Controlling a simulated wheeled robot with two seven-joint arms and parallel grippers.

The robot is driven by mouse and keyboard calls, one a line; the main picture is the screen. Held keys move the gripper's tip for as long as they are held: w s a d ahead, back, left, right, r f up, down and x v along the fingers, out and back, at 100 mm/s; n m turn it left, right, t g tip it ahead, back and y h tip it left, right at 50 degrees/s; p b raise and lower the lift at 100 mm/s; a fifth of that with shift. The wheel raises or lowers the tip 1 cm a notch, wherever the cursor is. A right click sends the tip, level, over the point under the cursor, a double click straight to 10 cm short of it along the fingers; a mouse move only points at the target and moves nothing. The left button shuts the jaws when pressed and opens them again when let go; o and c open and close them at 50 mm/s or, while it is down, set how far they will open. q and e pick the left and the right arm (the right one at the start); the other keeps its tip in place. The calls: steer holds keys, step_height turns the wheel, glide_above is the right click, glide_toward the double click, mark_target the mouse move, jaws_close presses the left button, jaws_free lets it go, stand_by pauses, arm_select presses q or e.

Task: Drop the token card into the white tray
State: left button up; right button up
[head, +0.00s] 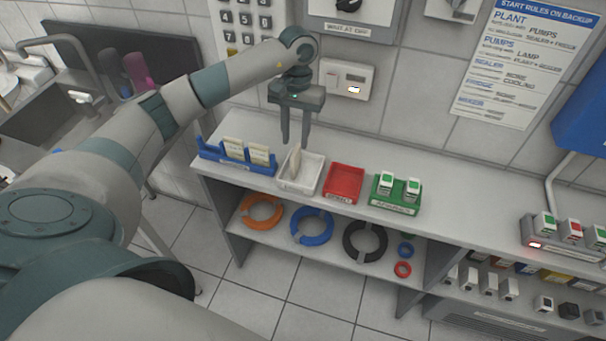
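The white tray (312,184) sits on the shelf top, between a blue card rack and a red tray. A cream token card (295,163) is at the white tray, upright and slightly tilted; its lower part is inside the tray. My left gripper (295,144) points down just above the tray, with its two fingers apart. The card's top edge is at about fingertip height between them, and I see no finger closed on it. My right gripper is out of view.
The blue rack (222,158) holds more cream cards (259,154) at the left. The red tray (344,181) and a green tray (394,204) with white-and-green blocks stand to the right. Rings lie on the shelf below. The wall with keypad and switch boxes is close behind.

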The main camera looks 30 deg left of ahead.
arm_select(q)
step_height(320, 180, up, 14)
steer(key=w+b, duration=0.1)
steer(key=b, duration=0.2)
steer(key=shift+w+a, duration=0.2)
steer(key=shift+w, duration=0.1)
steer(key=shift+f, duration=0.1)
stand_by(0.7)
